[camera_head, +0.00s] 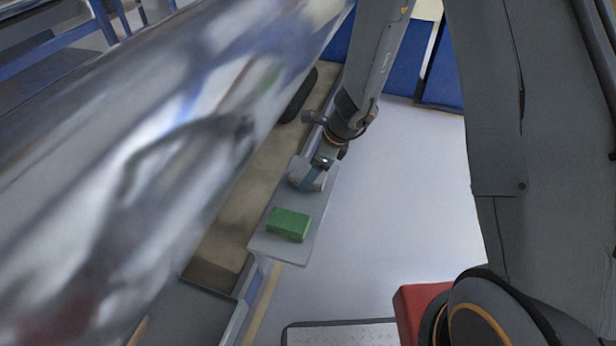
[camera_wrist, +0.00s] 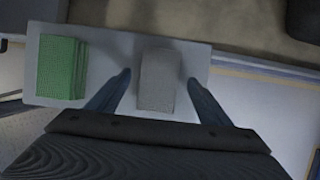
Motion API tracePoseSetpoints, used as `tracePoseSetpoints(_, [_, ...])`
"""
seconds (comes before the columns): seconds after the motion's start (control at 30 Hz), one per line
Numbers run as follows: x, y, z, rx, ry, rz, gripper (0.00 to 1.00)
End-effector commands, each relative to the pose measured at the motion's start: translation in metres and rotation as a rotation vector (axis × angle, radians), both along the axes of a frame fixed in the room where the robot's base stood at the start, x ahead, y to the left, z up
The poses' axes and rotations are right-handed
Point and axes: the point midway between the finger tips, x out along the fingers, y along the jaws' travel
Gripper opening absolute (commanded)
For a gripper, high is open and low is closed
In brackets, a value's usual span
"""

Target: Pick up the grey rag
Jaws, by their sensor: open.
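The grey rag (camera_wrist: 157,84) is a small folded block on a light grey shelf (camera_wrist: 112,62). In the wrist view it lies between the two blue fingers of my gripper (camera_wrist: 159,77), with a gap on each side. My gripper is open and holds nothing. In the head view my gripper (camera_head: 308,180) is low over the far part of the shelf (camera_head: 322,205). There I cannot clearly tell the rag apart from the gripper.
A green block (camera_head: 288,224) lies on the same shelf, near its front end; in the wrist view the green block (camera_wrist: 62,68) is left of the rag. A large shiny roller (camera_head: 170,150) fills the left of the head view. Pale open floor (camera_head: 400,220) lies right of the shelf.

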Motion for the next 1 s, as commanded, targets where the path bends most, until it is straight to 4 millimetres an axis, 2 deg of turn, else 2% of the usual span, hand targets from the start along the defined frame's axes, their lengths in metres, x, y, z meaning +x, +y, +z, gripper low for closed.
tracePoseSetpoints(0.47, [0.0000, 0.0000, -0.0026, 0.000, 0.000, 0.000, 0.73])
tracePoseSetpoints(0.73, [0.0000, 0.0000, -0.0026, 0.000, 0.000, 0.000, 0.29])
tracePoseSetpoints(1.0, [0.0000, 0.0000, -0.0014, 0.000, 0.000, 0.000, 0.28])
